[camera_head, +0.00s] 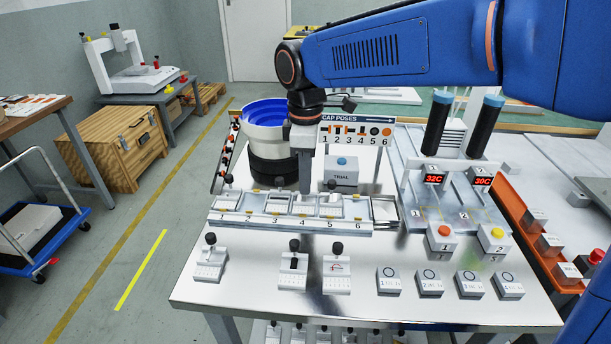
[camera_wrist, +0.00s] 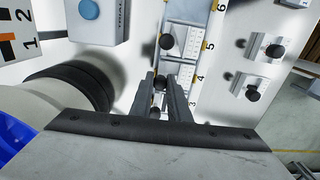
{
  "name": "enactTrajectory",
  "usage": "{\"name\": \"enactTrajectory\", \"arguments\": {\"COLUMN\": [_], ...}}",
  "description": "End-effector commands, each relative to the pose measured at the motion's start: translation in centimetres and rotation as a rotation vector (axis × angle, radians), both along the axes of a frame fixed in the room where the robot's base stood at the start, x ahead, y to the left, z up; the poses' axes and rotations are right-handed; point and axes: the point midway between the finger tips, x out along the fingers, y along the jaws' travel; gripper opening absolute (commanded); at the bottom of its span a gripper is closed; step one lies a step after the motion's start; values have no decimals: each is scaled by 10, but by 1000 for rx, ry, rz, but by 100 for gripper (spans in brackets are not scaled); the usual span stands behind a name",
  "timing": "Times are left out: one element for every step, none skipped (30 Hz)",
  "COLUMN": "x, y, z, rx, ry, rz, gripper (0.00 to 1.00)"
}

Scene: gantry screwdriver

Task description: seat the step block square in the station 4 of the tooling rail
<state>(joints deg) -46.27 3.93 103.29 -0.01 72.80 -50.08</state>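The tooling rail (camera_head: 240,219) lies across the table with numbered stations. My gripper (camera_head: 305,188) points straight down over it, around station 4. In the wrist view its two fingers (camera_wrist: 160,80) stand close on both sides of a black knob, which I take to be that of the step block (camera_wrist: 159,84). The fingers look shut on the knob. The block's body is mostly hidden by the fingers, so I cannot tell whether it sits flat or square.
Three loose knobbed blocks stand in front of the rail: left (camera_head: 210,262), middle (camera_head: 293,268) and right (camera_head: 337,270). A grey TRIAL box (camera_head: 341,176) and a round feeder with a blue bowl (camera_head: 266,112) stand behind. Several labelled blocks sit at front right.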

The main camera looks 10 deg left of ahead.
Motion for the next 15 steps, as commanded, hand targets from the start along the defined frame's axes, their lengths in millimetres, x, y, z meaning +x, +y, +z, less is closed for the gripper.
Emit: {"name": "enactTrajectory", "arguments": {"x": [0,0,0,0,0,0,0,0,0,0,0,0,0,0,1], "y": [0,0,0,0,0,0,0,0,0,0,0,0,0,0,1], "z": [0,0,0,0,0,0,0,0,0,0,0,2,3,5,8], "rx": [0,0,0,0,0,0,0,0,0,0,0,1,1,1,2], "ry": [0,0,0,0,0,0,0,0,0,0,0,-1,-1,-1,-2], "rz": [0,0,0,0,0,0,0,0,0,0,0,0,0,0,0], "gripper": [27,34,37,37,37,37,37,37,37,37,37,37,37,37,37]}}
